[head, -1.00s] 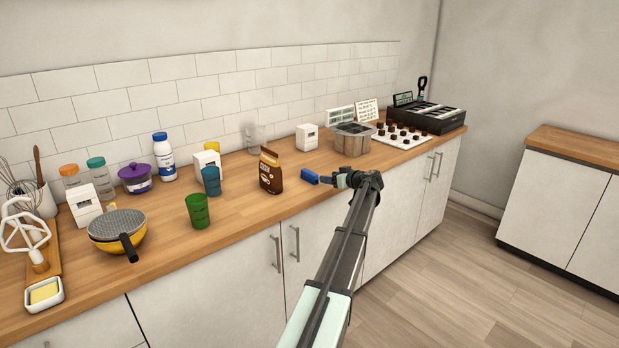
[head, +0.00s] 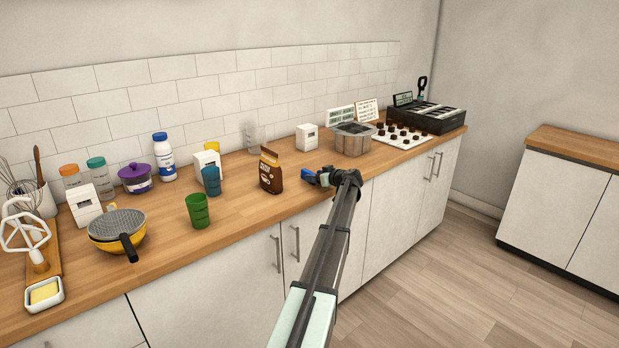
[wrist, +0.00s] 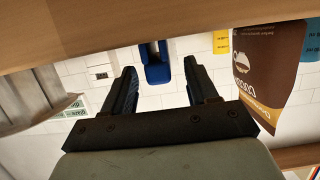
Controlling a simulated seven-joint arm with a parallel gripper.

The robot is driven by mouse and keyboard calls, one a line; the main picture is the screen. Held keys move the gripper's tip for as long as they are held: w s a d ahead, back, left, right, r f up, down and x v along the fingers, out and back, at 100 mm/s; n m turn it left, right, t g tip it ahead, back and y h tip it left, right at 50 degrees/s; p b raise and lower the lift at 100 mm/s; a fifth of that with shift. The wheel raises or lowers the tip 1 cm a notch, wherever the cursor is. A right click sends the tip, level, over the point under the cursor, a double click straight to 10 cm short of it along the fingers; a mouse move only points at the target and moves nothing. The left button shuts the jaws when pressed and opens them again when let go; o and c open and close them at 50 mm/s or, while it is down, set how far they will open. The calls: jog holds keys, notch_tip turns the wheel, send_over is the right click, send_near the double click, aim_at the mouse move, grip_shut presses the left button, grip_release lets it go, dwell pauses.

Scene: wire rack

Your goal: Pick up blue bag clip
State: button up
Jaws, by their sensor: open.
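The blue bag clip (head: 308,176) lies on the wooden counter, right of the brown cocoa bag, partly hidden by my gripper (head: 322,179) in the head view. In the wrist view, which is turned over, the blue clip (wrist: 156,66) shows between and just beyond the two dark fingers of my gripper (wrist: 160,84). The fingers are apart, with clear space on both sides of the clip. I cannot tell whether the clip's near end is between the fingertips.
The brown cocoa bag (head: 270,171) stands just left of the clip and beside the fingers in the wrist view (wrist: 268,75). A grey metal container (head: 352,140) stands behind right. A green cup (head: 198,211) is further left. The counter's front edge runs below my gripper.

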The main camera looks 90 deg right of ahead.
jog(key=shift+x, duration=2.35)
jog(key=shift+f, duration=0.1)
jog(key=shift+c, duration=0.4)
jog(key=shift+s, duration=0.1)
jog(key=c, duration=1)
jog(key=shift+o, duration=0.2)
